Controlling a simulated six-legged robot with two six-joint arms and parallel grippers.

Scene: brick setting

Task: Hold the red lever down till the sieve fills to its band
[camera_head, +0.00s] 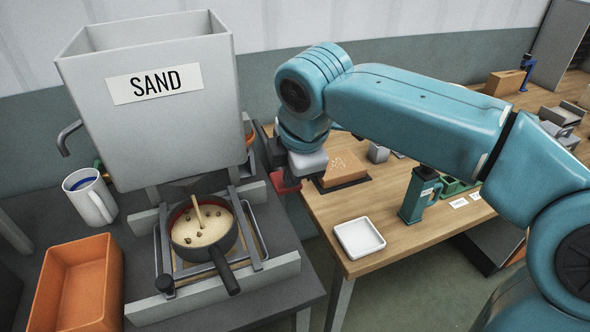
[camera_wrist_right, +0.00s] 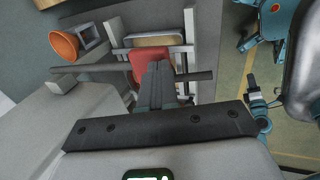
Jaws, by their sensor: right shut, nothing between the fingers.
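The red lever (camera_head: 287,184) sticks out at the right side of the grey SAND hopper (camera_head: 165,120); its red paddle also shows in the right wrist view (camera_wrist_right: 143,66). My right gripper (camera_wrist_right: 158,72) is shut and empty, its fingertips over the edge of the red paddle; I cannot tell whether they press on it. In the head view the hand hides most of the fingers. The dark round sieve (camera_head: 226,263) sits under the hopper on a metal frame. Pale sand with a few dark lumps and a wooden stick fills much of it; a red band shows inside its wall above the sand. My left gripper is not in view.
A white mug (camera_head: 92,200) and an orange bin (camera_head: 78,285) stand left of the sieve. The wooden table (camera_head: 400,245) at right holds a white tray (camera_head: 359,238), a green dispenser (camera_head: 419,196) and a brown block (camera_head: 342,170). A gap separates the two tables.

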